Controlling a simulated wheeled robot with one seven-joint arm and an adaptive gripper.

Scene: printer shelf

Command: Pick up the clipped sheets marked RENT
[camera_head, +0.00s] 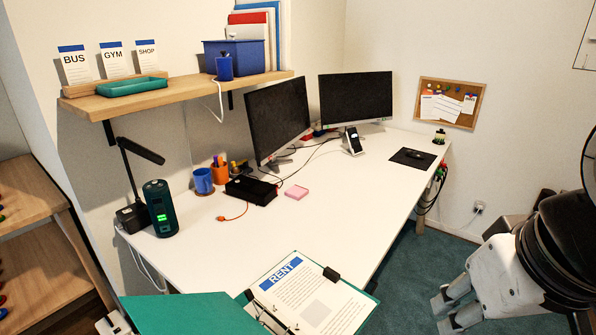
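The sheets marked RENT (285,290) are white, with a blue header band. They lie face up on the right half of an open teal binder (180,312) at the desk's near edge. A black clip (331,275) sits on their upper right edge. Dark clip or ring parts show along the binder's spine side. My gripper (442,312) is at the lower right, over the carpet and right of the binder. Its light fingers are apart, with nothing between them.
The white desk (340,205) has a clear middle. A teal cylinder (160,208), a black lamp (128,180), cups, a pink note pad (297,191) and two monitors (355,98) stand farther back. A wooden shelf (190,92) hangs above. Carpet lies free to the right.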

